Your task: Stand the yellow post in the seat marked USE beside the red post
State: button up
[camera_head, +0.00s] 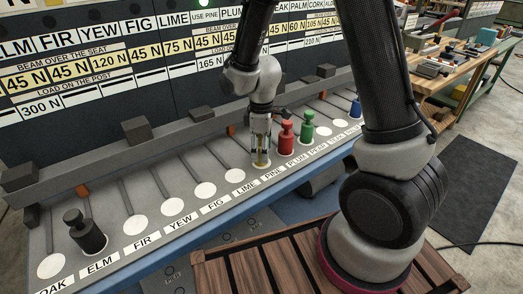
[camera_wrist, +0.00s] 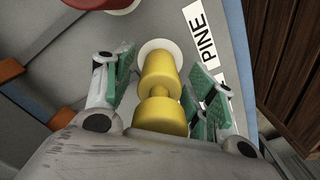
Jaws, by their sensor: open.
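The yellow post (camera_wrist: 160,72) stands at the white seat (camera_wrist: 150,45) labelled PINE; it appears upright, with its base over the disc. In the head view the yellow post (camera_head: 260,162) is mostly hidden by my gripper (camera_head: 261,132). In the wrist view my gripper (camera_wrist: 165,92) is open, its green pads on both sides of the post with visible gaps. The red post (camera_head: 286,138) stands on the neighbouring seat to the right, by the PLUM label; its edge also shows in the wrist view (camera_wrist: 100,3). The board's header tile reads USE PINE (camera_head: 205,16).
A green post (camera_head: 307,127) stands right of the red one, a blue post (camera_head: 356,107) farther right. A black post (camera_head: 86,232) stands by ELM. Empty white seats lie left of PINE, such as LIME's (camera_head: 235,175). A grey beam (camera_head: 140,146) with dark blocks runs behind.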

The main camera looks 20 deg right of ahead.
notch_tip(320, 180, up, 12)
jog(key=shift+f, duration=0.2)
jog(key=s+d+r+m+t, duration=0.2)
jog(key=s+d+r+m, duration=0.4)
jog(key=s, duration=0.3)
jog(key=s+d+r+m+t, duration=0.2)
jog(key=s+d+r+m, duration=0.4)
jog(key=s+d, duration=0.3)
jog(key=shift+s+r+m, duration=0.3)
jog(key=shift+s+r, duration=0.25)
jog(key=shift+r, duration=0.35)
